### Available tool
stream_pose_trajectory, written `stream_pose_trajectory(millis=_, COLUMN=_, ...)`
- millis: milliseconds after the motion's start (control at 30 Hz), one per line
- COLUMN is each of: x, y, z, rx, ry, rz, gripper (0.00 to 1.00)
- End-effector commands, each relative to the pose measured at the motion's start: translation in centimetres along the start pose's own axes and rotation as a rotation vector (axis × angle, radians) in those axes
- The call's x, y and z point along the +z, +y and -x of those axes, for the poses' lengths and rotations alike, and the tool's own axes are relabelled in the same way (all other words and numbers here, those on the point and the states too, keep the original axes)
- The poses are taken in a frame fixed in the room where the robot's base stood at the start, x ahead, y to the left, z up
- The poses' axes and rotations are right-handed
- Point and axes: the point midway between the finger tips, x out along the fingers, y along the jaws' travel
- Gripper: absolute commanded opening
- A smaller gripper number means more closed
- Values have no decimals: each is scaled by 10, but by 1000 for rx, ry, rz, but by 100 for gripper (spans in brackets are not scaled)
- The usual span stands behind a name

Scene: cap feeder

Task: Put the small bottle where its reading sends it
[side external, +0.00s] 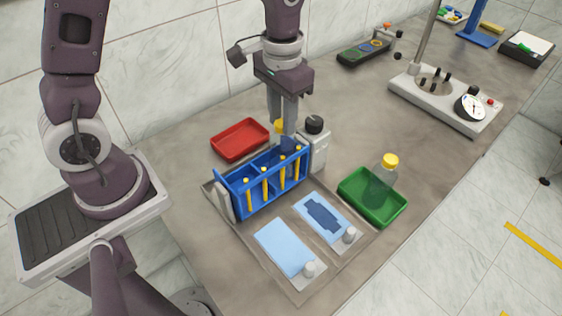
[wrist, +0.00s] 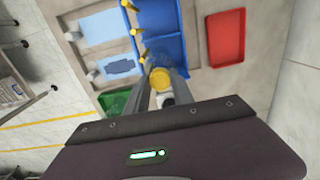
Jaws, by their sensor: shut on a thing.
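The small bottle is in my gripper (side external: 283,128); its yellow cap (wrist: 160,78) shows between the two fingers in the wrist view. In the side view the cap (side external: 279,125) is partly hidden by the fingers, and the body is hard to make out against the blue rack. My gripper is shut on the bottle over the rack's far right end, beside a grey-white unit with a black knob (side external: 314,124). I cannot tell whether the bottle touches anything below. A red tray (side external: 226,150) and a green tray (side external: 398,215) stand on either side. A round dial gauge (side external: 470,107) sits on a grey base; its reading is too small to tell.
A larger clear bottle with a yellow cap (side external: 383,182) stands in the green tray. Two light-blue pads (side external: 283,247) lie in front of the rack. The bench between the knob unit and the gauge base is clear.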

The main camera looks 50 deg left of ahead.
Motion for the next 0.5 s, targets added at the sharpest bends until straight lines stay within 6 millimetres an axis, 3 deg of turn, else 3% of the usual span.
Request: stream_pose_trajectory(millis=500, x=0, y=0, z=34, rx=0, ry=2, rz=0, gripper=0)
